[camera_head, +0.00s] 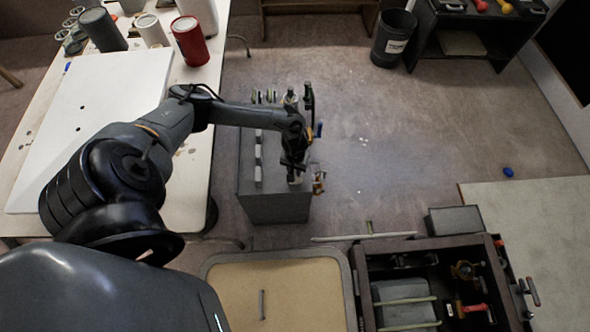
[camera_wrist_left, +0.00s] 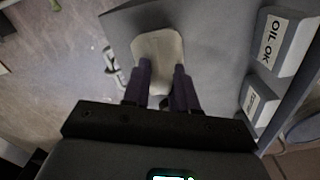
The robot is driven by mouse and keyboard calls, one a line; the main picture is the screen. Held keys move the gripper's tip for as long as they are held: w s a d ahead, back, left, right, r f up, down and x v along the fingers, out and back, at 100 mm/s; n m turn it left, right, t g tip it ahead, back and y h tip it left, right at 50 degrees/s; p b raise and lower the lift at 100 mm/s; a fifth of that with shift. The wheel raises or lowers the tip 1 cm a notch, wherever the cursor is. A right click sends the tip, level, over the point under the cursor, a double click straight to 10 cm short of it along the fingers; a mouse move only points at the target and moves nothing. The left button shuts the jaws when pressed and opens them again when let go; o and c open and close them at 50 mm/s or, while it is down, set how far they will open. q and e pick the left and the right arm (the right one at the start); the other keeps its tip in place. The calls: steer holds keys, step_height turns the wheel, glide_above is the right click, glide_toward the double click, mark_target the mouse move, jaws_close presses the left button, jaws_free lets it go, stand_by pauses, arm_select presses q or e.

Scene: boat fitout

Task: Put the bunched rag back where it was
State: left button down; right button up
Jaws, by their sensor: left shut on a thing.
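My left gripper (camera_head: 293,165) is over the dark grey cabinet (camera_head: 272,208), near its right side. In the left wrist view its two dark fingers (camera_wrist_left: 160,90) are shut on a pale cream thing (camera_wrist_left: 158,50) with a rounded outline. This thing (camera_head: 295,180) also shows just below the gripper in the head view. It may be the bunched rag, but its folds are too unclear to tell. My right gripper is not in view.
Labelled grey blocks (camera_wrist_left: 285,42) line the cabinet top. Bottles and tools (camera_head: 290,97) stand at its back. An open toolbox (camera_head: 440,245) is in front right. A small blue thing (camera_head: 508,172) lies on the floor. A bin (camera_head: 393,40) stands at the back.

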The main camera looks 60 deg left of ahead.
arm_select(q)
steer(key=shift+f, duration=0.55)
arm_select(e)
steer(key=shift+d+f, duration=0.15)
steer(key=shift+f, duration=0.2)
arm_select(q)
steer(key=c, duration=0.9)
jaws_free()
steer(key=shift+f, duration=0.1)
step_height(320, 180, up, 12)
steer(key=p, duration=0.5)
steer(key=shift+r+p, duration=0.2)
steer(key=shift+p, duration=0.15)
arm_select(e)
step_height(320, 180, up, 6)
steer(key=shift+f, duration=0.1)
